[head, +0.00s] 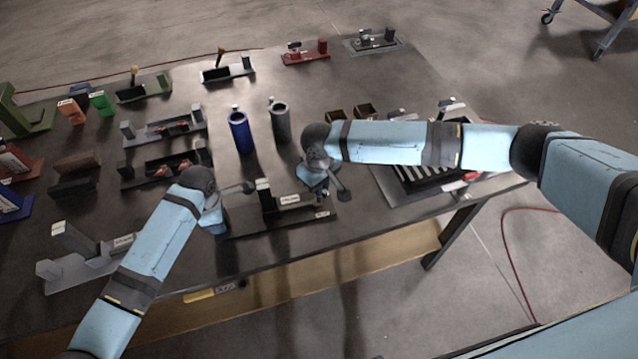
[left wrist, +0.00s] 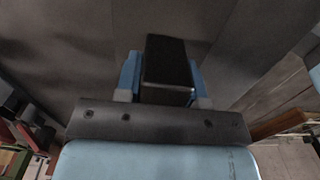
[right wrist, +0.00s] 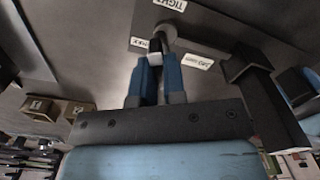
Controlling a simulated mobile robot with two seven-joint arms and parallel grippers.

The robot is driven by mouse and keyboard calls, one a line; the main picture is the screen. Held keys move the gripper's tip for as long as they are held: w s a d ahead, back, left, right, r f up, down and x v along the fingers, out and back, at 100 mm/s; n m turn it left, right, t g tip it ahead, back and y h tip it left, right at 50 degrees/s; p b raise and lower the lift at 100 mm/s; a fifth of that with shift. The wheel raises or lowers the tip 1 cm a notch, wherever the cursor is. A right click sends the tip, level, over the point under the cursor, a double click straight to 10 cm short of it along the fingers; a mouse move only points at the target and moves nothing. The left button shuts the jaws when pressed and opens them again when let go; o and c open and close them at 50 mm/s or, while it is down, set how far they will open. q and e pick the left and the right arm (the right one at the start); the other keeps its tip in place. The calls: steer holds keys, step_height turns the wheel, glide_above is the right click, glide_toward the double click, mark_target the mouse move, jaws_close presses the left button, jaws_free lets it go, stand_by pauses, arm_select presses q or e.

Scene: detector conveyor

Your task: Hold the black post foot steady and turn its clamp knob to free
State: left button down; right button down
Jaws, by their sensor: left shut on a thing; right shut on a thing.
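The black post foot (head: 275,220) lies near the front edge of the table, with an upright black part (head: 265,197) in its middle. My left gripper (head: 223,220) is at its left end. In the left wrist view its blue fingers (left wrist: 163,82) are shut on a black block of the foot (left wrist: 167,60). My right gripper (head: 321,193) is at the right end of the foot. In the right wrist view its fingers (right wrist: 157,78) are closed on the small pale clamp knob (right wrist: 155,58).
A grey foot (head: 80,268) lies left of my left arm. A blue cylinder (head: 240,135) and a grey cylinder (head: 281,125) stand behind the black foot. A black ribbed tray (head: 410,180) is under my right arm. Other coloured feet line the back.

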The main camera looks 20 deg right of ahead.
steer(key=shift+n, duration=1.5)
steer(key=c, duration=1.2)
jaws_free()
step_height(320, 180, up, 12)
steer(key=shift+r, duration=0.1)
